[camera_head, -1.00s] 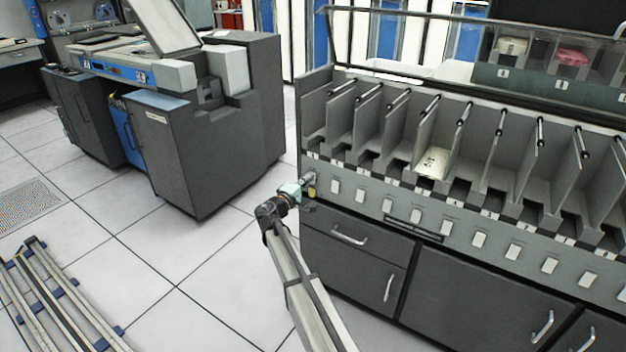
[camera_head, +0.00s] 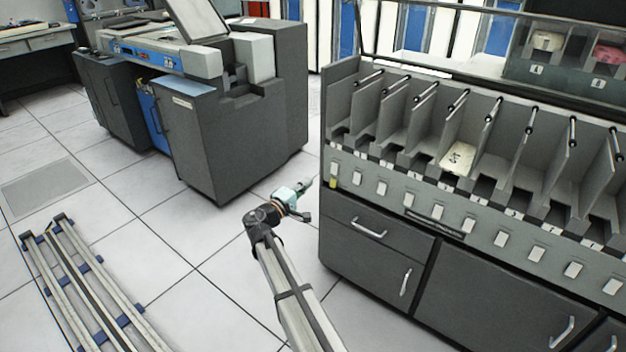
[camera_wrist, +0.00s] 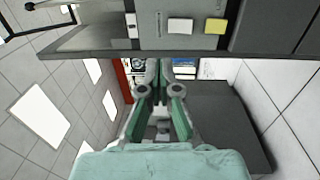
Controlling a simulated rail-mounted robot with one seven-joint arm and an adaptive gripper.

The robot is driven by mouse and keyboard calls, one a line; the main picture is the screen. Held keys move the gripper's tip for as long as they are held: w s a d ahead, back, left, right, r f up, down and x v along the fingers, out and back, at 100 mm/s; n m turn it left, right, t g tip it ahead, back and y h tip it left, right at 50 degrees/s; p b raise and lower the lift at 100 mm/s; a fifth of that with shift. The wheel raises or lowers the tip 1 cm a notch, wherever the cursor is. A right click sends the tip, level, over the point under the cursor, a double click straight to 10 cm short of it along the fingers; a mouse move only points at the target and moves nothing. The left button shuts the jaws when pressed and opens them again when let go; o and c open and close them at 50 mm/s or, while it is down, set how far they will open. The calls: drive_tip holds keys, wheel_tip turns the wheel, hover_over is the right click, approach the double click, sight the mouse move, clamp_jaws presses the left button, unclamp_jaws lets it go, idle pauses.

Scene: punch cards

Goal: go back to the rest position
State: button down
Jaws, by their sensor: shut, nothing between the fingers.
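My gripper (camera_head: 307,183) is at the end of my arm, just left of the card sorter (camera_head: 372,262). It is apart from the sorter's left end and holds nothing. In the wrist view my gripper (camera_wrist: 164,62) has its fingers close together, with the sorter's grey front panel (camera_wrist: 150,29) beyond them at the top. A white button (camera_wrist: 180,26) and a yellow button (camera_wrist: 216,26) show on that panel. My arm reaches up from the bottom of the head view over open floor.
A cream card stack (camera_head: 459,156) lies in one sorter slot. A grey and blue machine (camera_head: 235,135) stands at the back left. Rails (camera_head: 92,290) lie on the floor at the lower left. White tiled floor (camera_head: 190,225) is free between them.

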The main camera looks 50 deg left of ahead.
drive_tip(key=shift+s, duration=0.3)
drive_tip(key=shift+d, duration=0.1)
